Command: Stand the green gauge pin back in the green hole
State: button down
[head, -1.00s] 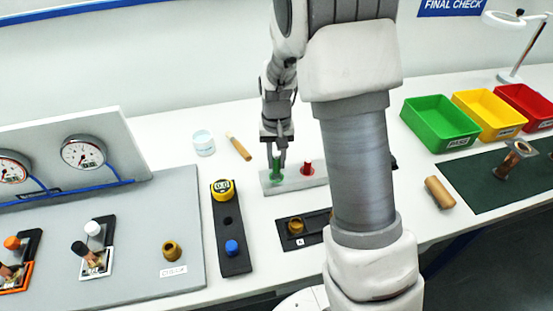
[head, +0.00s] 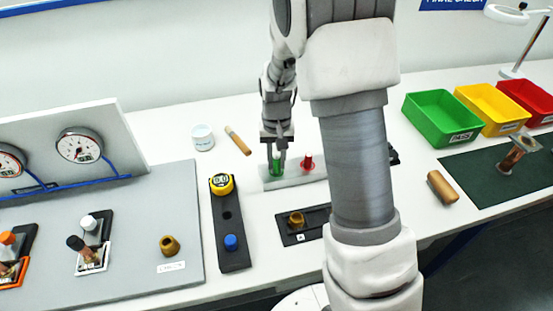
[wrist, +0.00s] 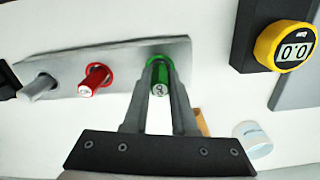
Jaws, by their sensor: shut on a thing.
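The green gauge pin (wrist: 161,82) is upright between the two fingers of my gripper (wrist: 160,92), which is shut on it. It also shows in the head view (head: 277,168), at the left end of the pale grey block. In the wrist view the green ring of the green hole (wrist: 150,62) shows around the pin and fingertips. The pin lines up with this ring; how deep it sits in the hole is hidden by the fingers and the pin itself.
The pale block (wrist: 125,62) also bears a red pin (wrist: 95,78) in a red ring and a grey pin (wrist: 40,86). A yellow gauge (head: 222,184) stands left of it. A white jar (head: 202,137) and a wooden-handled tool (head: 238,141) lie behind.

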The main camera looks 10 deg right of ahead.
aim_at(276, 158)
jog(key=shift+f+b, duration=0.35)
jog(key=shift+f, duration=0.2)
jog(key=c, duration=0.6)
grip_release()
jog(key=shift+c, duration=0.2)
notch_tip(276, 158, up, 18)
jog(key=p, duration=0.1)
jog(key=shift+f, duration=0.25)
jog(key=s+r+n+t, duration=0.1)
jog(key=s+r+t, duration=0.1)
jog(key=s, duration=0.9)
jog(key=s+r+n+t, duration=0.1)
jog(key=s+r+t, duration=0.2)
jog(key=s, duration=0.8)
jog(key=shift+s+r+t, duration=0.2)
jog(key=shift+r+t, duration=0.1)
jog(key=shift+r, duration=0.4)
